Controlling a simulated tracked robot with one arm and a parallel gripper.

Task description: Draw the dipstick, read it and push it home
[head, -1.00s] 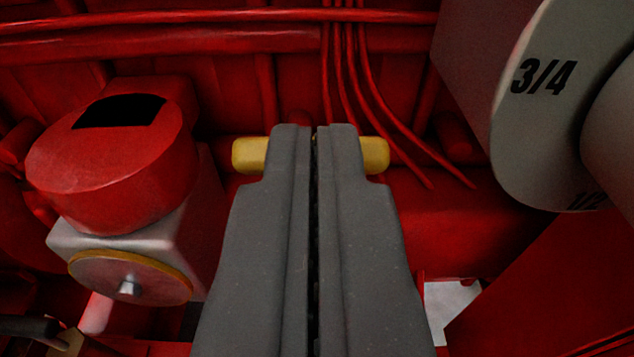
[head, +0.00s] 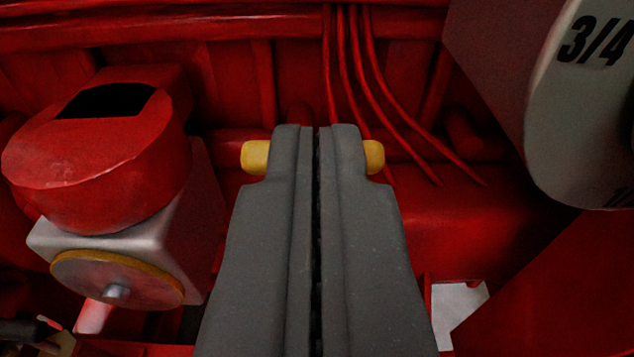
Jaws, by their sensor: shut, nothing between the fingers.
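The yellow crosspiece of the dipstick handle (head: 256,157) shows at the upper middle of the head view. Its two ends stick out left and right from behind my fingertips; its middle is hidden. My gripper (head: 318,130) is shut and empty, its two dark grey fingers side by side, pointing toward the handle. I cannot tell whether the tips touch it. The stick and any marks on it are not visible.
A red rounded housing with a black patch (head: 98,165) on a grey block (head: 70,240) stands left. A grey gauge marked 3/4 (head: 575,110) juts in at upper right. Thin red pipes (head: 385,110) run down behind the fingers. A red sloping panel lies lower right (head: 560,290).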

